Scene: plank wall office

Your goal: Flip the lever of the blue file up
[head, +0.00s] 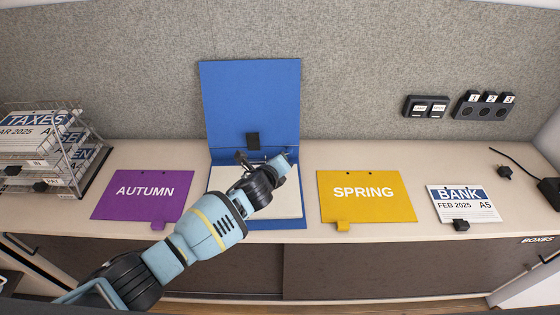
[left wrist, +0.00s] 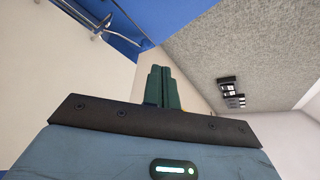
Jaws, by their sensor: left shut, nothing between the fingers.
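The blue file (head: 250,95) lies open on the desk, its cover standing against the grey partition and white sheets (head: 290,205) in its lower half. Its metal lever mechanism (head: 243,158) is near the hinge, partly hidden by my left arm. The file (left wrist: 85,12) and its metal rings or lever (left wrist: 103,24) also show at the upper left of the left wrist view. My left gripper (head: 284,164) is over the file, right of the mechanism. In the left wrist view its fingers (left wrist: 160,86) are together and empty. My right gripper is out of view.
A purple AUTUMN folder (head: 143,195) lies left of the file and a yellow SPRING folder (head: 366,196) lies right. A BANK pad (head: 465,208) is farther right. A wire tray rack (head: 55,165) stands at the left. Sockets (head: 427,107) are on the partition.

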